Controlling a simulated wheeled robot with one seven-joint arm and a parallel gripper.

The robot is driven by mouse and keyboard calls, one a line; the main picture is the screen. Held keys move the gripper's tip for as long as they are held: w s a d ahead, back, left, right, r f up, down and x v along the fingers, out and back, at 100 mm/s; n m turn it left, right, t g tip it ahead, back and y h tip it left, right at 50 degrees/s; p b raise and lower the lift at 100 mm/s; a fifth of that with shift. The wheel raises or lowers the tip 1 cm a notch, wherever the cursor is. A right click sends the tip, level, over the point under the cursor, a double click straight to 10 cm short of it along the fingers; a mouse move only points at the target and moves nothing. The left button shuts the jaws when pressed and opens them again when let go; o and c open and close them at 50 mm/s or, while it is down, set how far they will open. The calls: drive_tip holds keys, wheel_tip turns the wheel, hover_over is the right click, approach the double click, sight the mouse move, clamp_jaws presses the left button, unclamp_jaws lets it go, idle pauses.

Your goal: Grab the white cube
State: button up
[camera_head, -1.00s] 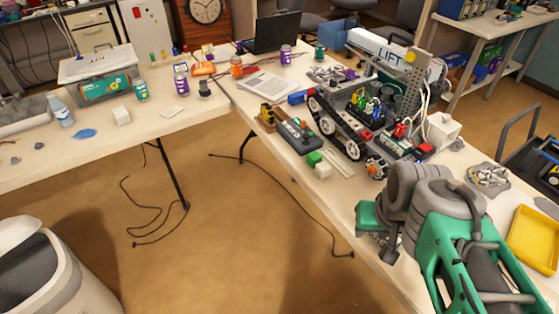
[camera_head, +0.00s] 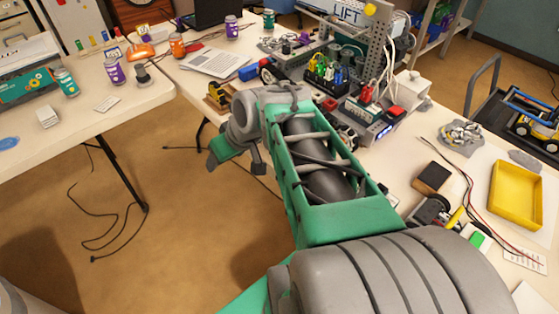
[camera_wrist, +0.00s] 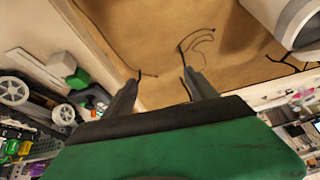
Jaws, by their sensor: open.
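A white cube (camera_wrist: 62,63) sits beside a green cube (camera_wrist: 78,79) near the table edge, at the left of the wrist view. In the head view my arm hides both cubes. My gripper (camera_wrist: 159,76) is open, its two dark fingers apart with only floor showing between them. The white cube is to the left of the fingers in the wrist view and not between them. In the head view my gripper (camera_head: 236,163) is out past the front edge of the right-hand table. Another white block (camera_head: 47,116) is on the left table.
A tracked robot model (camera_wrist: 14,92) is close to the cubes. A yellow tray (camera_head: 517,194) is at the right of the table. A white bin (camera_wrist: 296,22) stands on the floor, where black cables (camera_head: 80,205) lie. Open air is between the tables.

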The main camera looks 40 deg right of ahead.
drive_tip(key=w+d+f+t+b, duration=0.25)
drive_tip(key=d+f+b, duration=0.35)
drive_tip(key=d, duration=0.5)
drive_tip(key=s+d+m+t+h+b, duration=0.15)
drive_tip(key=s+d+t+b, duration=0.4)
drive_tip(key=d, duration=0.65)
drive_tip(key=shift+n+h, duration=0.25)
drive_tip(key=f, duration=0.2)
drive_tip(key=f+b, duration=0.1)
drive_tip(key=f, duration=0.1)
drive_tip(key=f+b, duration=0.1)
drive_tip(key=f, duration=0.2)
drive_tip(key=shift+w+a+f, duration=0.1)
drive_tip(key=shift+w+a, duration=0.1)
drive_tip(key=shift+w, duration=0.1)
drive_tip(key=shift+g, duration=0.3)
drive_tip(key=x, duration=0.3)
drive_tip(key=b+x, duration=0.1)
drive_tip(key=x, duration=0.3)
drive_tip(key=shift+w+r, duration=0.2)
drive_tip(key=shift+c, duration=0.4)
drive_tip(key=c, duration=1.4)
